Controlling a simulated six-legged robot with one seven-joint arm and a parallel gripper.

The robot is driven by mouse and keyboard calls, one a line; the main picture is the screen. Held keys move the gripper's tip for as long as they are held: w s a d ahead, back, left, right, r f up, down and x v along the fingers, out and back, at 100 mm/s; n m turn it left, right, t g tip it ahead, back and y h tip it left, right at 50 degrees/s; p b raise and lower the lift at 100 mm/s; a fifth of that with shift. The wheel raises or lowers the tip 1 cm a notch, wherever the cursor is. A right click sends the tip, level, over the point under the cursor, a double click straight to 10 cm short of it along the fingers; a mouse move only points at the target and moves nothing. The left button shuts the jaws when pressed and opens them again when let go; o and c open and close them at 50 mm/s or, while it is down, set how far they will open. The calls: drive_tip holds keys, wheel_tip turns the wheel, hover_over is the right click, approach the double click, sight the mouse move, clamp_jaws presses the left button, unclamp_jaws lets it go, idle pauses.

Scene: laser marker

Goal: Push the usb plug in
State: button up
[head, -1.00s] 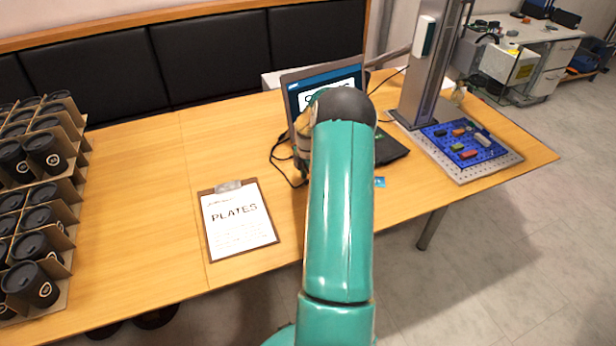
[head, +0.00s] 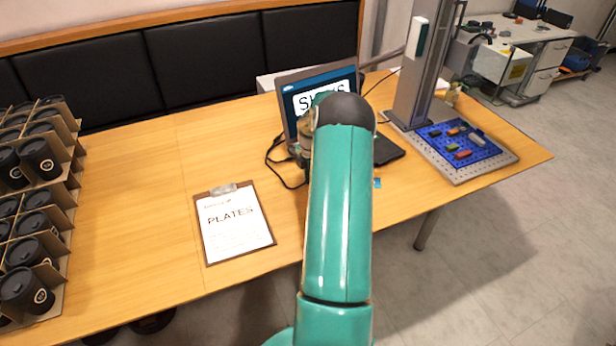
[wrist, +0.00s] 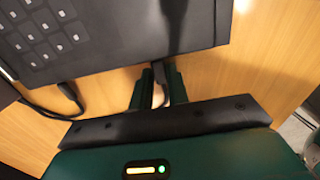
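The laptop (head: 390,150) stands open on the table, partly behind my arm. In the wrist view its dark body (wrist: 130,45) fills the top, with keys at the left. My gripper (wrist: 160,75) is at the laptop's near edge, its two fingers on either side of a small dark plug, which I take as the usb plug (wrist: 161,76). The fingers look closed on it. The plug's tip is at the laptop edge; how deep it sits cannot be told. In the head view my arm hides the gripper and plug.
Another black cable (wrist: 68,90) meets the laptop edge left of my gripper. A clipboard (head: 233,224) lies left of my arm. The laser marker (head: 425,75) stands at right, with a blue board (head: 440,135) at its foot. Cups in cardboard holders (head: 40,200) stand far left.

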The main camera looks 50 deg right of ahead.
drive_tip(key=o, duration=0.4)
drive_tip(key=shift+d, duration=0.1)
drive_tip(key=shift+r, duration=0.1)
wheel_tip(320, 180, up, 14)
drive_tip(key=shift+f, duration=0.15)
idle(0.6)
